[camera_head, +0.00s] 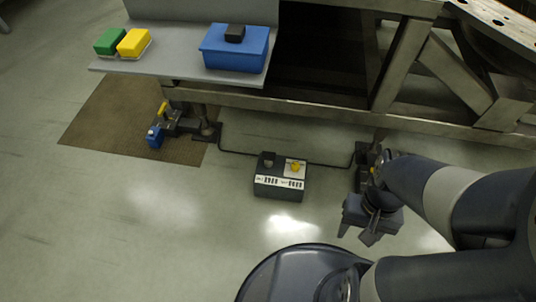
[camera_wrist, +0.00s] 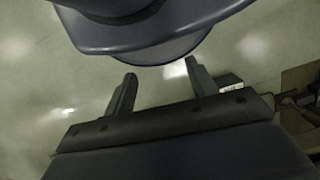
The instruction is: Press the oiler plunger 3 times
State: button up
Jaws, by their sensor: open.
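No part is marked as the oiler plunger, and I cannot tell for sure which one it is. A dark control box (camera_head: 280,190) stands on the floor near the middle, with a yellow knob (camera_head: 296,167) and a dark knob (camera_head: 268,159) on top. A blue-ended dark device with a yellow handle (camera_head: 163,109) is on the brown mat at left. My gripper (camera_head: 356,236) is open and empty above the floor, right of and nearer than the box. In the wrist view, my gripper (camera_wrist: 160,68) shows its fingers apart with nothing between them.
A grey table (camera_head: 180,66) carries a blue box (camera_head: 235,55) and green and yellow blocks on a tray (camera_head: 101,54). A metal frame (camera_head: 300,103) runs across the back. Dark lines run from the control box to both sides. The floor at front left is clear.

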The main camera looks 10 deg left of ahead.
grip_shut()
dwell(0.3)
dwell(1.2)
